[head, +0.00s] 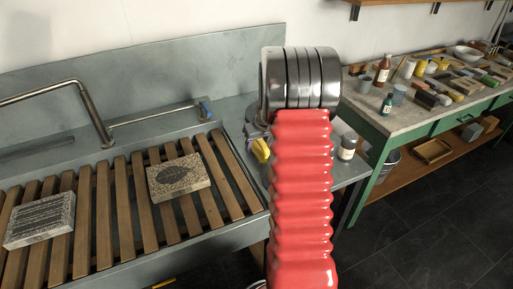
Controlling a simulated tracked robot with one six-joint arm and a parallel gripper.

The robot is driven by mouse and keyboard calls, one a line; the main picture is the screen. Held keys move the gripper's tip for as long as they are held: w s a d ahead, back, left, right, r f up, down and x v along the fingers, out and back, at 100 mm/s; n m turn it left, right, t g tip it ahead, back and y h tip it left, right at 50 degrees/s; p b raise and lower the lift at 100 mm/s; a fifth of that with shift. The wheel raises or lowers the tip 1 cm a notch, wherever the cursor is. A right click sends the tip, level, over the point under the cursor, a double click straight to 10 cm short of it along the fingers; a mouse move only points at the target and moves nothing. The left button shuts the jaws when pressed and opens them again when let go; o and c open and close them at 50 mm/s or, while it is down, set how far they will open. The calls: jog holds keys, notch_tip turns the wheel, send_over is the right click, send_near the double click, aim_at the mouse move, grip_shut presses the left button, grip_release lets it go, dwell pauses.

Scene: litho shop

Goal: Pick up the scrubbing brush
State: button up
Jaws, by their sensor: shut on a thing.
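My arm's red ribbed sleeve and dark grey ringed joint fill the middle of the head view. They hide whatever lies behind them, and I cannot make out my gripper's fingertips. I cannot identify the scrubbing brush anywhere. A small yellow object (261,150) shows just left of the sleeve, at the grey bench beside the sink; it is too small and partly covered to tell what it is.
A metal sink with wooden slats (134,188) is at left, under a bent tap (93,112). Two printing stones (179,177) (40,219) lie on the slats. A jar (346,148) stands right of my arm. A green-framed table (372,124) at right is crowded with bottles and blocks.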

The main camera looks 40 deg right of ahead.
notch_tip(320, 180, up, 9)
jog(key=shift+r, duration=0.1)
dwell(0.3)
dwell(0.4)
jog(key=o, duration=0.5)
jog(key=shift+c, duration=1.6)
jog(key=a+f+n, duration=0.1)
jog(key=a, duration=1.1)
jog(key=w+a+f+n, duration=0.1)
jog(key=a+f, duration=0.1)
jog(key=a, duration=1.1)
jog(key=a+f+n+y, duration=0.1)
jog(key=a, duration=1.1)
jog(key=shift+w+a+f, duration=0.15)
jog(key=shift+w+a, duration=0.05)
jog(key=shift+w, duration=0.2)
jog(key=shift+a, duration=0.2)
